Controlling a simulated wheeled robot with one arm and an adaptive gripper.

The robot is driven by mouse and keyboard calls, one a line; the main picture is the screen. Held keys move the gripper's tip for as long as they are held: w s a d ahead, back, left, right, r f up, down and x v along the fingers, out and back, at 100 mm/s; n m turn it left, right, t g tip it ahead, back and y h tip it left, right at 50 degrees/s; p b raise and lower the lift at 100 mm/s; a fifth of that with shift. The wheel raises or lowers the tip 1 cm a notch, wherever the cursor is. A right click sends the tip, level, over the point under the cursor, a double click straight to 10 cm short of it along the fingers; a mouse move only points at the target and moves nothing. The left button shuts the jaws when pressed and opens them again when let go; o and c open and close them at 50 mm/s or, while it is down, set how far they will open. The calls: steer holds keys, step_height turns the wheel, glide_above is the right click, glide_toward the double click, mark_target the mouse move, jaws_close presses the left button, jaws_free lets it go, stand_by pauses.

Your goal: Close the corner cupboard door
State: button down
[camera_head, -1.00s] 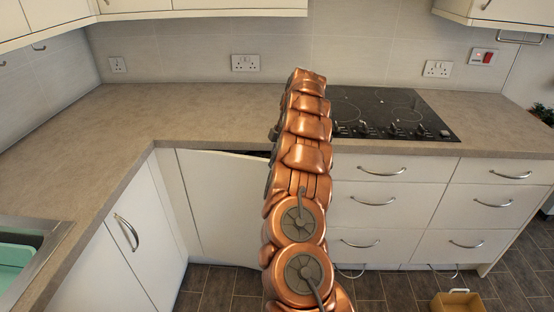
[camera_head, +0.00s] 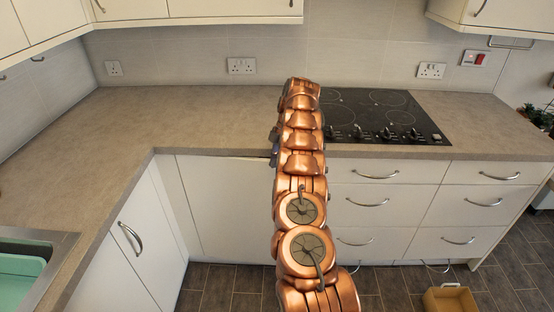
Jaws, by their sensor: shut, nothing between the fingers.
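The corner cupboard door (camera_head: 225,205) is the plain white panel under the worktop, just right of the inner corner. It stands nearly flush with the cabinet front; only a thin dark line shows along its top edge, below the worktop. Its right part is hidden behind my copper-coloured arm, so I cannot tell whether it is fully shut. My arm reaches forward in front of the door's right side. My gripper is hidden behind the arm links, and I cannot see whether it touches the door.
The worktop (camera_head: 190,118) runs along the back and left. A black hob (camera_head: 375,112) sits right of my arm, above drawers (camera_head: 370,203). A handled white door (camera_head: 130,245) and a sink (camera_head: 40,245) are at left. A tan box (camera_head: 452,301) stands on the floor.

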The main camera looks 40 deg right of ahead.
steer(key=shift+w+d+p, duration=0.2)
steer(key=shift+d+p, duration=0.05)
steer(key=shift+p, duration=0.05)
steer(key=shift+a+f+b, duration=0.1)
steer(key=shift+f+b, duration=0.05)
steer(key=shift+b, duration=0.35)
step_height(320, 180, up, 10)
steer(key=p, duration=0.8)
steer(key=shift+s+a+f, duration=0.15)
steer(key=shift+s+a, duration=0.05)
steer(key=shift+s, duration=0.05)
stand_by(1.4)
steer(key=shift+p, duration=0.3)
